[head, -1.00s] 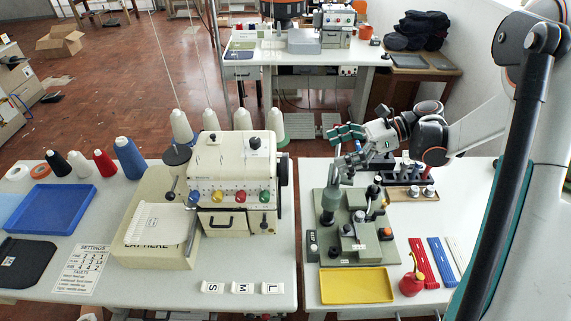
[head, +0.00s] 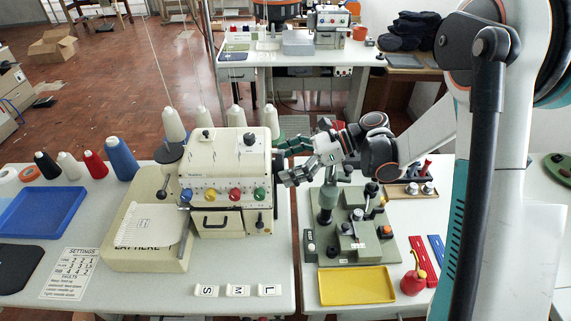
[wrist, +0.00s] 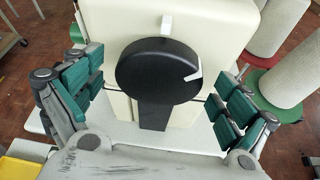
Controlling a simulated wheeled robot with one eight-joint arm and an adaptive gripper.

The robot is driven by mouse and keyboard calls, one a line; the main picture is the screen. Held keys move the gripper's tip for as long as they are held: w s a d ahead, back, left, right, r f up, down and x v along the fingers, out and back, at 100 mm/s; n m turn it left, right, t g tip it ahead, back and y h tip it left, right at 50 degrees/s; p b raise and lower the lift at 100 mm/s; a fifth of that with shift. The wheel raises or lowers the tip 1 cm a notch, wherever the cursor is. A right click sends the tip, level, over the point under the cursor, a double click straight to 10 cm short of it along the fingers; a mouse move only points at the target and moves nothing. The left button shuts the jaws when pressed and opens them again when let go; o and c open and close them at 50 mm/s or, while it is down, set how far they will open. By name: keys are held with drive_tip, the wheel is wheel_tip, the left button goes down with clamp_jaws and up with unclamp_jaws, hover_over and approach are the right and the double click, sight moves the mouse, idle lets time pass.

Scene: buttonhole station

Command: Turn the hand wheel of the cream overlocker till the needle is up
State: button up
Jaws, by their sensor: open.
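The cream overlocker (head: 222,165) stands on the left table, with coloured dials on its front. Its hand wheel (wrist: 158,70) is a black disc on the machine's right side, with a white mark near its rim; it faces the wrist camera. A white tab sits on the cream body above the wheel. My gripper (head: 283,163) is at the machine's right side. In the wrist view my gripper (wrist: 160,95) is open, its green-padded fingers spread to either side of the wheel and apart from it. I cannot see the needle clearly.
A green-grey machine (head: 348,225) stands on the right table below my arm. A yellow tray (head: 357,285) and a red oil can (head: 413,280) are at its front. Thread cones (wrist: 282,75) stand close behind the overlocker. The L, M and S tags (head: 238,290) lie in front.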

drive_tip(key=c, duration=1.1)
drive_tip(key=shift+o, duration=0.2)
drive_tip(key=n+t+b, duration=0.1)
drive_tip(key=n, duration=0.1)
drive_tip(key=n+t+b, duration=0.1)
drive_tip(key=n+t, duration=0.1)
drive_tip(key=s+n+t+b, duration=0.1)
drive_tip(key=n+b, duration=0.1)
drive_tip(key=shift+f+n+t, duration=0.15)
drive_tip(key=shift+n+t, duration=0.15)
drive_tip(key=shift+n, duration=0.1)
